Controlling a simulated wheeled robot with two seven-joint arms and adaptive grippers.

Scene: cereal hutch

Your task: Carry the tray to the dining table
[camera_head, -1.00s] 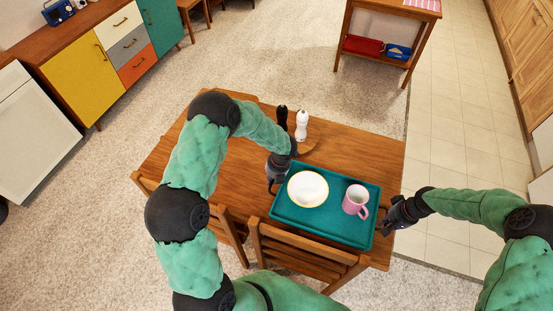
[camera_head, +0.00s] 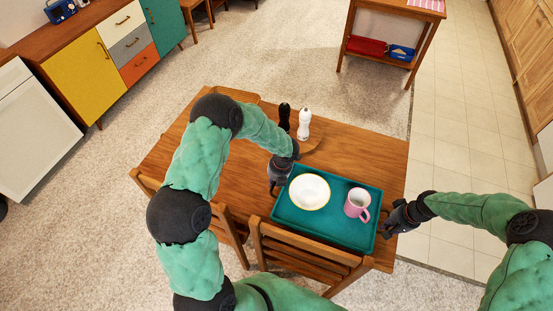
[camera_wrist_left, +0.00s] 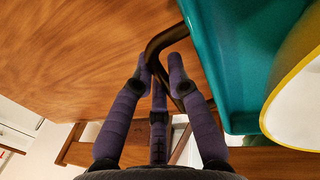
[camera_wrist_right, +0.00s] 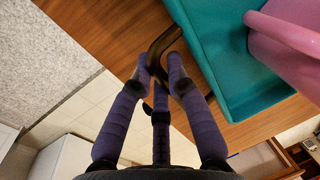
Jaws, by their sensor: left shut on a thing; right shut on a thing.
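The teal tray (camera_head: 326,229) is over the right part of the wooden dining table (camera_head: 232,160); I cannot tell whether it touches the tabletop. On the tray are a white bowl with a yellow rim (camera_head: 309,192) and a pink mug (camera_head: 357,203), both upright. My left gripper (camera_wrist_left: 160,72) is shut on the dark handle at the tray's left end. My right gripper (camera_wrist_right: 160,72) is shut on the dark handle at its right end. The teal tray wall also shows in the left wrist view (camera_wrist_left: 215,60) and the right wrist view (camera_wrist_right: 215,60).
A black mill (camera_head: 284,116) and a white mill (camera_head: 304,124) stand behind the tray on the table. Wooden chairs (camera_head: 300,258) are at the near edge. The table's left part is clear. A small side table (camera_head: 385,62) stands at the back.

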